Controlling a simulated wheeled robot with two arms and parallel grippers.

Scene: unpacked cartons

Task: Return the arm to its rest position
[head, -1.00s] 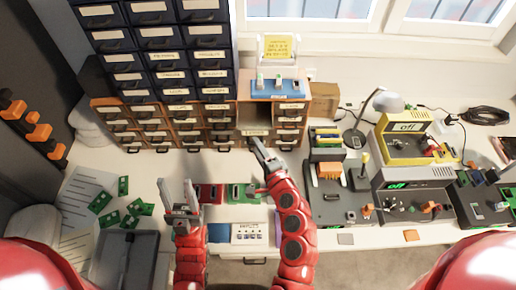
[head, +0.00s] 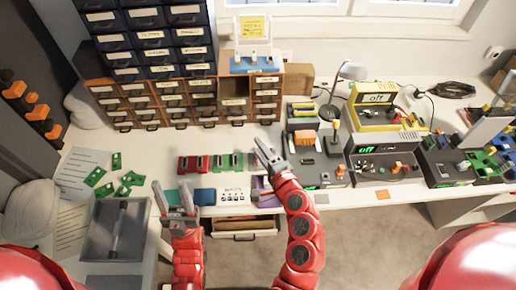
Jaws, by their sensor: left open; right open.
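My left gripper (head: 174,203) is open, with its two grey fingers apart above the front edge of the desk, right of the grey tray (head: 90,243). Nothing shows between its fingers. My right gripper (head: 266,152) is raised over the desk on its red arm, right of the green modules (head: 231,162). It is open, seen at a slant, and no held object is visible. Red modules (head: 194,164) lie between the two grippers, further back. The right forearm hides part of the desk edge.
A desk drawer (head: 243,227) stands open below the front edge, between my arms. Small-drawer cabinets (head: 150,103) stand at the back left. Bench instruments (head: 385,160) and a lamp (head: 352,72) fill the right.

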